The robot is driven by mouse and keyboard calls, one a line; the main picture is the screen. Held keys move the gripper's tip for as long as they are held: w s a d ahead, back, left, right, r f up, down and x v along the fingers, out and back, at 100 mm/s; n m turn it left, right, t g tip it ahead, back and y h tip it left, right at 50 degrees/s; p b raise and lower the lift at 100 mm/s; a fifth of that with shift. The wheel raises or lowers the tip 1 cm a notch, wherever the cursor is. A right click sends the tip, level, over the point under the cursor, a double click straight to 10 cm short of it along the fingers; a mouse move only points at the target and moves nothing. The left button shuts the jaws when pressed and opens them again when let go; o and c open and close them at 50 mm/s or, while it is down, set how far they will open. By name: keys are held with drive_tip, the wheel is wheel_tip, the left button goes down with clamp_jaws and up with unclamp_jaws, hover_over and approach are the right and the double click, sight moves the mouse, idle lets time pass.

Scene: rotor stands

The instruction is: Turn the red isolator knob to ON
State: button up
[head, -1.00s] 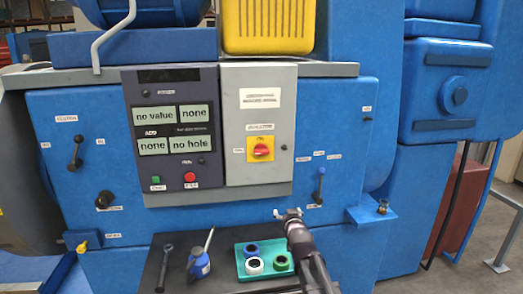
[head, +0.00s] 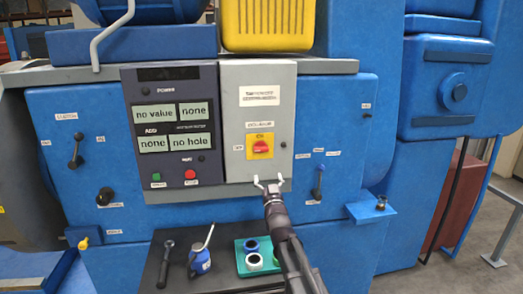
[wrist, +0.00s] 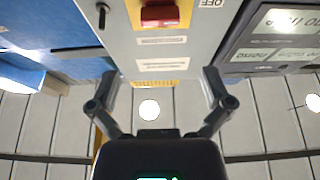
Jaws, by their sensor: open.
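The red isolator knob (head: 261,147) sits on a yellow square plate (head: 251,154) on the grey box, right of the dark display panel. Its handle looks roughly horizontal, with a small label at its left and another above the plate. In the wrist view, which looks upside down, the red knob (wrist: 160,14) is at the top edge, partly cut off, with an OFF label (wrist: 212,3) at its right. My gripper (head: 268,181) is open and empty, below the knob near the box's lower edge. In the wrist view my gripper (wrist: 161,76) has its fingers wide apart, not touching the knob.
The display panel (head: 170,120) with green and red buttons is left of the box. A blue lever (head: 318,180) stands right of my gripper. Below, a dark shelf (head: 222,270) holds a green tray (head: 239,262) with rings, a blue bottle (head: 200,261) and a wrench (head: 166,264).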

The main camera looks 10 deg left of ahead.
sight(262, 151)
drive_tip(key=shift+w, duration=0.15)
drive_tip(key=p+x, duration=0.5)
drive_tip(key=x, duration=0.8)
drive_tip(key=shift+w+a+r, duration=0.1)
drive_tip(key=shift+w, duration=0.15)
drive_tip(key=shift+c, duration=0.2)
drive_tip(key=c, duration=0.8)
